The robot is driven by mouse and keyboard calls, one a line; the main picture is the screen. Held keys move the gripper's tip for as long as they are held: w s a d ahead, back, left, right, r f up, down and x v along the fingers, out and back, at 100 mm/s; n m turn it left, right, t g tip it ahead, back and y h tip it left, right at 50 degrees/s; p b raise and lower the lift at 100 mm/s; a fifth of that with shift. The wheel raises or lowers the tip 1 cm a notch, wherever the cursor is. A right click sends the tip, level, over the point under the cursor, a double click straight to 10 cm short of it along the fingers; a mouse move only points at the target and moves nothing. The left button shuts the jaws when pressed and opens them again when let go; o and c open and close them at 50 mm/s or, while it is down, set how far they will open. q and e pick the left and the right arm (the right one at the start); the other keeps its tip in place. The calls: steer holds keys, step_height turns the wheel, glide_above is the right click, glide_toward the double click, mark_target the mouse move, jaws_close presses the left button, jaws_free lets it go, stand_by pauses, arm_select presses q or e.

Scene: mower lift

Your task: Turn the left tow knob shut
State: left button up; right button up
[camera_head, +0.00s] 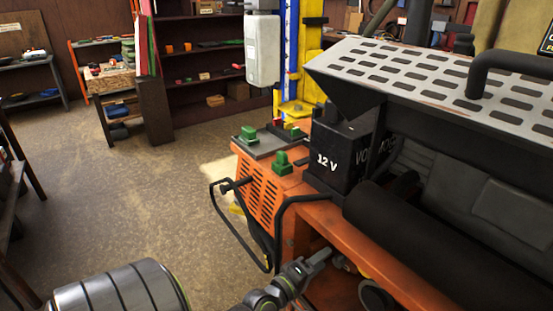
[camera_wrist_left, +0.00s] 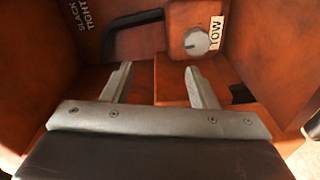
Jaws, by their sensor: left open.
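The tow knob (camera_wrist_left: 197,42) shows in the left wrist view as a round grey dial with a pale pointer mark, on an orange-brown panel. A white label (camera_wrist_left: 216,32) reading TOW is beside it. My left gripper (camera_wrist_left: 158,67) is open, with nothing between its fingers. The knob is beyond the tip of the right-hand finger in that view, apart from it as far as I can tell. In the head view the left gripper (camera_head: 318,259) reaches low under the orange mower body (camera_head: 360,235). I cannot make out the knob there. My right gripper is not in view.
A dark loop handle (camera_wrist_left: 135,35) and lettering SLACK TIGHT (camera_wrist_left: 88,28) are left of the knob. A black bent bar (camera_head: 262,265) stands close to my left arm. A 12 V battery (camera_head: 337,160) and a black roller (camera_head: 410,240) are above. The floor at left is clear.

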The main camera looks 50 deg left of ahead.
arm_select(q)
steer(key=s+f+b, duration=0.1)
steer(key=s+b, duration=0.4)
steer(key=s, duration=0.9)
steer(key=shift+a+f+b, duration=0.15)
steer(key=shift+f+b, duration=0.05)
steer(key=shift+b, duration=0.2)
stand_by(0.4)
steer(key=shift+f, duration=0.1)
